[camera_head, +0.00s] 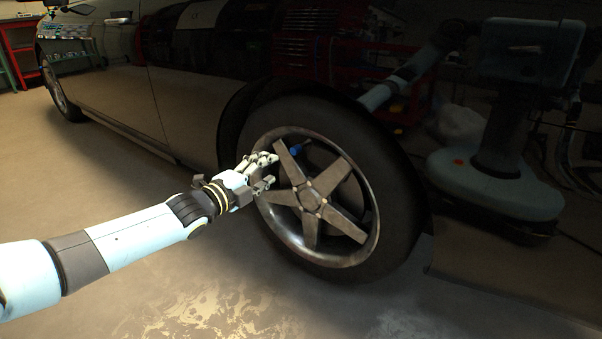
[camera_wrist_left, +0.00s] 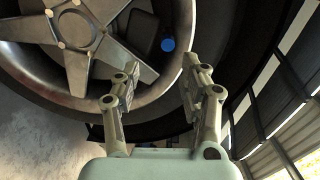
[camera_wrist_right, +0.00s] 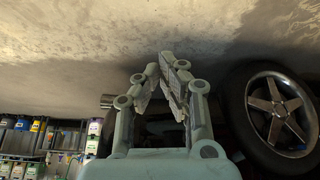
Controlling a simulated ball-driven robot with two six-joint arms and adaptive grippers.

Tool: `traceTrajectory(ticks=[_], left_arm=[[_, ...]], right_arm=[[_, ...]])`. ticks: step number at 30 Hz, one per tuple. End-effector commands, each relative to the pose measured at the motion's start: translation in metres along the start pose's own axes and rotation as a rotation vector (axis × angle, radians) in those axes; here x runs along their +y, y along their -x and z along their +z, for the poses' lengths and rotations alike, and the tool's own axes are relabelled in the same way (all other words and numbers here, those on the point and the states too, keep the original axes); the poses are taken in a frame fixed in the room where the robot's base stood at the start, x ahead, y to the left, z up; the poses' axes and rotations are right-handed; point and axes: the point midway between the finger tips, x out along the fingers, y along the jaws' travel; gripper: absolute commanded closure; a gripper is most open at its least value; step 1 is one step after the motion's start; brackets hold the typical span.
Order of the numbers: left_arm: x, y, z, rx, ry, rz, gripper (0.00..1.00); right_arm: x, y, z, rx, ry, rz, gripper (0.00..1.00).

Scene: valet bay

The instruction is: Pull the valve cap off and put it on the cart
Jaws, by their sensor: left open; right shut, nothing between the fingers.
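A blue valve cap (camera_head: 295,149) sits at the upper part of the car's wheel, near the rim, between spokes. My left gripper (camera_head: 271,169) is open and empty, in front of the wheel's left side, a little left of and below the cap. Its two fingers stand apart in the left wrist view (camera_wrist_left: 160,78). My right gripper (camera_wrist_right: 170,65) shows only in its own wrist view, with its fingertips together and nothing between them. No cart can be made out for certain.
The wheel (camera_head: 318,198) has a five-spoke rim and a black tyre, on a dark car (camera_head: 190,80) whose glossy side reflects my body and red shelving. Bare concrete floor (camera_head: 200,290) lies in front. Shelves with bottles (camera_wrist_right: 40,140) show in the right wrist view.

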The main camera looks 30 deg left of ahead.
Motion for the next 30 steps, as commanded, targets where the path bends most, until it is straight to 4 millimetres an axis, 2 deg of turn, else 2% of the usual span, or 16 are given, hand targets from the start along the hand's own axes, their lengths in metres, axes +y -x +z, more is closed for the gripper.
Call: traceTrajectory(ticks=[6,14,25,30], left_arm=[[-0.01,-0.006,-0.002,0.016,-0.036,-0.032,0.56],[-0.009,-0.007,-0.002,0.015,-0.034,-0.029,0.56],[-0.004,-0.03,-0.002,0.015,-0.034,-0.026,0.56],[-0.006,-0.056,-0.003,0.014,-0.033,-0.027,0.56]], right_arm=[[-0.001,0.006,-0.007,0.012,0.001,-0.002,1.0],[-0.001,0.004,-0.006,0.019,0.001,-0.001,1.0],[-0.003,-0.029,0.007,0.225,0.004,0.01,1.0],[-0.005,-0.038,0.015,0.351,0.01,0.012,1.0]])
